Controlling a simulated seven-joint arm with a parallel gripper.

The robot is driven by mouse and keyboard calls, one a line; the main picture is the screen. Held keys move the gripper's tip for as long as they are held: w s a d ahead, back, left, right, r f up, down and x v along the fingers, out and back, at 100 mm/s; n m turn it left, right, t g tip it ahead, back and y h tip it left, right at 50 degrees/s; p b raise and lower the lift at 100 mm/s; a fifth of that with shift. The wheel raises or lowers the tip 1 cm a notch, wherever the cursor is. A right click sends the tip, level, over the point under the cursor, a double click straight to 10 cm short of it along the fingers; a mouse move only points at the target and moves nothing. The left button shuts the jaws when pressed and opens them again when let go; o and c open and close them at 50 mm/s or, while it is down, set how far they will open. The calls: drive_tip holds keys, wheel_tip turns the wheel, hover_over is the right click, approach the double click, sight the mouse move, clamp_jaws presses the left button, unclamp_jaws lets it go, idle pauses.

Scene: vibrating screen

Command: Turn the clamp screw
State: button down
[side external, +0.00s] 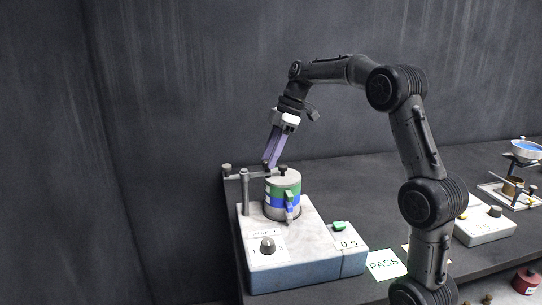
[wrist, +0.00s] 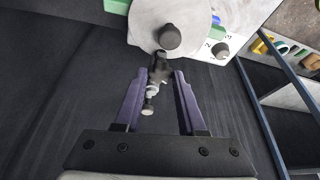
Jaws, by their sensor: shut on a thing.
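The clamp stands over a stack of round sieves (side external: 283,194) with green and blue bands. Its post (side external: 245,192) rises at the left and carries a thin horizontal bar (side external: 250,173). In the wrist view my gripper (wrist: 161,72) closes on a dark part of the clamp bar; the exact contact is hard to see.
The pale shaker base (side external: 300,268) has a dial (side external: 267,245) and a timer box (side external: 346,262) reading 0 s. A PASS card (side external: 386,264) lies to its right. Bare table lies behind.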

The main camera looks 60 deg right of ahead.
drive_tip(key=shift+d+n+g, duration=0.1)
drive_tip(key=shift+n+g, duration=0.2)
drive_tip(key=shift+n, duration=0.3)
drive_tip(key=c, duration=0.5)
unclamp_jaws()
drive_tip(key=v, duration=1.3)
drive_tip(key=shift+r, duration=0.35)
drive_tip(key=shift+s, duration=0.1)
